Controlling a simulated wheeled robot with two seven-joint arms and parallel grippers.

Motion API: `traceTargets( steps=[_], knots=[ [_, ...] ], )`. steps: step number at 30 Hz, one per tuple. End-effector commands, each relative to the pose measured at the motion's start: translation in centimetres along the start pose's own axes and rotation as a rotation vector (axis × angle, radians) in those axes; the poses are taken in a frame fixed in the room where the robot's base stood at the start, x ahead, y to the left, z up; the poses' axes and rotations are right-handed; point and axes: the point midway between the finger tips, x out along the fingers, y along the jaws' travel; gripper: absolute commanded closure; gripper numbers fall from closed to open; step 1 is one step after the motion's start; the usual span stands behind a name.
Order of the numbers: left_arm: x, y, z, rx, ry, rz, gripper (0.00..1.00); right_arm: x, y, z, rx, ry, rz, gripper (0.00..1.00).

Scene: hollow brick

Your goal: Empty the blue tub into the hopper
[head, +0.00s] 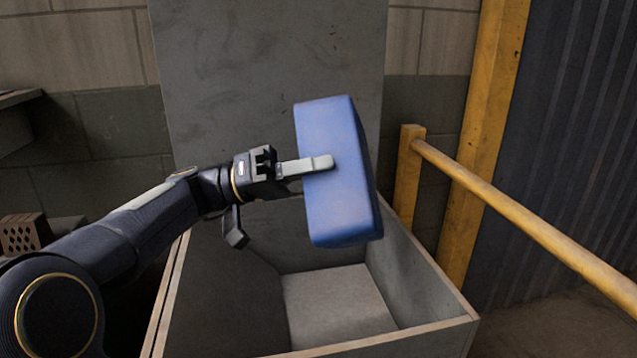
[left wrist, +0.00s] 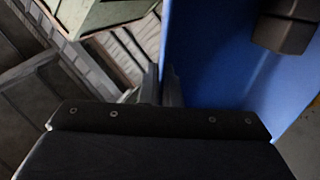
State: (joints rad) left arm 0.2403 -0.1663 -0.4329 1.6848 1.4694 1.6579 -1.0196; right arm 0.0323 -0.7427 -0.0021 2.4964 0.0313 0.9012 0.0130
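The blue tub (head: 336,180) is tipped on its side in the air over the hopper (head: 462,322). A smooth blue face is toward the head camera, and its inside is hidden there. My left gripper (head: 318,163) is shut on the tub, with one pale finger flat against the near face; the other finger is hidden. In the left wrist view the tub (left wrist: 220,60) fills the right side, with a dark blocky shape against it that I cannot identify. The hopper is a grey open box with a pale rim. The part of its floor that shows is bare. My right gripper is out of view.
A tall grey panel (head: 265,75) stands behind the hopper. A yellow rail (head: 530,225) and post (head: 408,180) run along the right, by a dark corrugated wall (head: 580,140). A perforated brick (head: 22,233) sits at the far left.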

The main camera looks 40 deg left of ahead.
Motion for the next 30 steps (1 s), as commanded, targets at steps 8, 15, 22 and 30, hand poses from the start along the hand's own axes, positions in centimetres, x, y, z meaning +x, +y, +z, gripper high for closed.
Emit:
traceTargets(
  steps=[8,15,22,30],
  knots=[
    [-0.5,-0.2,0.3,-0.001,0.091,0.08,1.0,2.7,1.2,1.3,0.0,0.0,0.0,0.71],
    [-0.9,-0.2,0.3,-0.006,0.171,0.147,1.0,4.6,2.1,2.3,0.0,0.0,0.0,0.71],
    [-1.3,-0.3,0.3,-0.012,0.247,0.211,1.0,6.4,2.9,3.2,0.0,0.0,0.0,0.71],
    [-1.5,-0.1,0.1,-0.016,0.312,0.265,1.0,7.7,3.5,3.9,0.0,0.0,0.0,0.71]
  ],
)
